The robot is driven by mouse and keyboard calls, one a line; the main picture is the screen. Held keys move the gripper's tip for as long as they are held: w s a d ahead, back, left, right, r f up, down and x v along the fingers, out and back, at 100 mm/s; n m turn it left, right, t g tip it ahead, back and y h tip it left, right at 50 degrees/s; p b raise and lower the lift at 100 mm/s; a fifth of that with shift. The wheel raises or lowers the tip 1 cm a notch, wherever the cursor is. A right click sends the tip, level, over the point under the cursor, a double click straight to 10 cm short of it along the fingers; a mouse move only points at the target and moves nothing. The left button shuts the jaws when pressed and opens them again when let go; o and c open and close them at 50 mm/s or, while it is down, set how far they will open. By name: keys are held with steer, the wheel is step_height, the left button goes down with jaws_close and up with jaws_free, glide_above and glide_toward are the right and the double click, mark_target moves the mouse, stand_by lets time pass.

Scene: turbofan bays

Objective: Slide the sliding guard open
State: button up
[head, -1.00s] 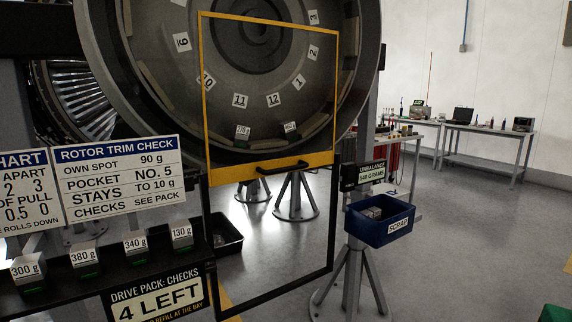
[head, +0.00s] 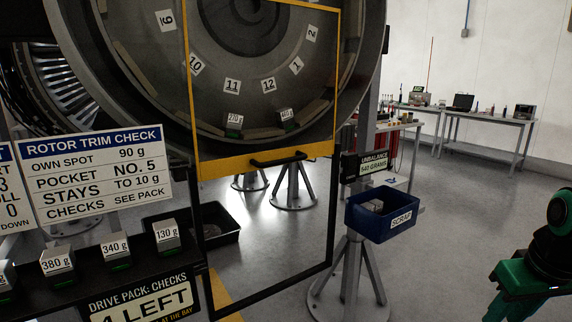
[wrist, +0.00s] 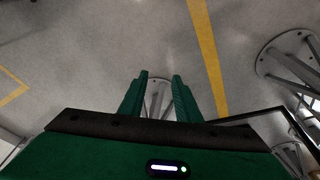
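The sliding guard is a clear panel with a yellow frame (head: 225,168) in the head view. It stands across the lower front of the numbered rotor (head: 252,70). A black bar handle (head: 278,160) sits on its yellow bottom band. A black frame (head: 265,298) continues below the guard, and its lower opening is empty. My gripper (wrist: 160,78) shows in the wrist view with its two green fingers apart and nothing between them, above the floor. It is away from the handle. In the head view only part of my green arm shows at the right edge.
A blue scrap bin (head: 383,217) on a stand is right of the guard frame. A shelf with labelled weights (head: 112,250) is at the left. A black tray (head: 215,228) lies behind the frame. Workbenches (head: 490,118) stand at the back right. Open floor lies at the right.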

steer(key=w+a+r+n+t+y, duration=0.1)
steer(key=w+a+r+n+t, duration=0.1)
steer(key=w+a+n, duration=0.3)
steer(key=w+a+r+n+t, duration=0.2)
steer(key=w, duration=0.5)
steer(key=n+t+y, duration=0.6)
steer(key=n+y, duration=0.2)
steer(key=n, duration=1)
glide_toward(287, 161)
steer(key=x, duration=1.1)
steer(key=shift+a, duration=0.1)
jaws_close()
